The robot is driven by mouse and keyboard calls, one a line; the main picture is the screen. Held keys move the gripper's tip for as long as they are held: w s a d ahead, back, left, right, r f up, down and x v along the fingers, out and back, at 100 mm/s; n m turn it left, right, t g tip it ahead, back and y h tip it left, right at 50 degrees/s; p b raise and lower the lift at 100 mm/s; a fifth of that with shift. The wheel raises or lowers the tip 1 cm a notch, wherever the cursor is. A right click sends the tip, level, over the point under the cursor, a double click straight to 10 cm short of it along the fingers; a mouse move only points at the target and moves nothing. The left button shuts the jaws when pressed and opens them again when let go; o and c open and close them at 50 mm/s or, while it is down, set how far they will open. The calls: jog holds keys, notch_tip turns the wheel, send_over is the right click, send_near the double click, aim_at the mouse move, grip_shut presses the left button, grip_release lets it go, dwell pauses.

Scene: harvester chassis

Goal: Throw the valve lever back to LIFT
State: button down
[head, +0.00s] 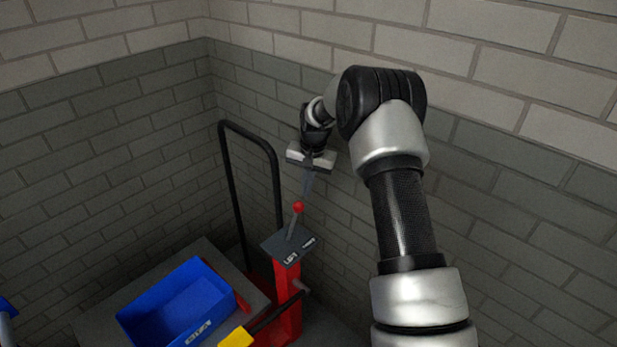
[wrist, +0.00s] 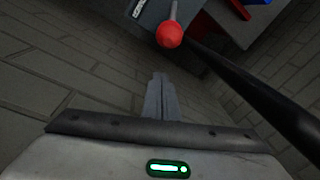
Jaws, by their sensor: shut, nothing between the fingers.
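The valve lever (head: 293,224) is a grey rod with a red ball knob (head: 298,207). It rises from a dark plate (head: 278,243) on top of a red post (head: 288,305). The plate's front label reads LIFT; a second label to its right is too small to read surely. The lever leans slightly right in the head view. My gripper (head: 307,194) points down just above the knob, its fingers together and empty. In the wrist view the closed fingertips (wrist: 160,77) are apart from the red knob (wrist: 170,35), which lies beyond them.
A black tubular handle frame (head: 273,160) stands left of and behind the post; a black bar (wrist: 250,85) crosses the right of the wrist view. A blue bin (head: 150,313) sits on a grey deck (head: 100,322) at lower left. Brick walls (head: 100,130) close off the back and right.

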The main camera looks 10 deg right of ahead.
jog(key=shift+s+a+r, duration=0.1)
jog(key=shift+s+a, duration=0.2)
jog(key=shift+s, duration=0.3)
jog(key=shift+s+a+r, duration=0.1)
jog(key=shift+s+a, duration=0.2)
jog(key=shift+s, duration=0.25)
jog(key=shift+s+a+r, duration=0.1)
jog(key=shift+s+a, duration=0.2)
jog(key=shift+s, duration=0.3)
jog(key=shift+a, duration=0.15)
